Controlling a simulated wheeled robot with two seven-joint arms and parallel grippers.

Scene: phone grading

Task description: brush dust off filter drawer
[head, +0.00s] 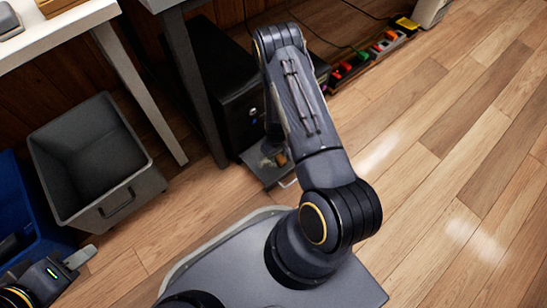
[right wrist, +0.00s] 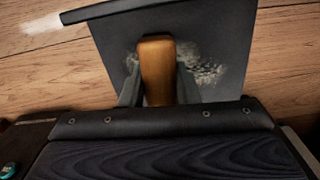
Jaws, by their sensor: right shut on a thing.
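The filter drawer (head: 280,181) sticks out low at the front of a black computer tower (head: 222,85), just above the wood floor. In the right wrist view the drawer (right wrist: 112,38) is a dark flat panel with a pale grey dust patch (right wrist: 206,70) right of the brush. My right gripper (right wrist: 158,84) is shut on the brush's orange-brown wooden handle (right wrist: 157,62), over the drawer. The brush's bristles are hidden, so I cannot tell whether they touch. In the head view my right arm hides most of that gripper. My left gripper (head: 70,264) is at the lower left, away from the drawer, its opening unclear.
A grey bin (head: 145,187) and a blue bin (head: 40,215) stand on the floor at left. White-topped tables (head: 60,38) stand above. A power strip with coloured plugs (head: 385,43) and cables lies behind. The wood floor at right is clear.

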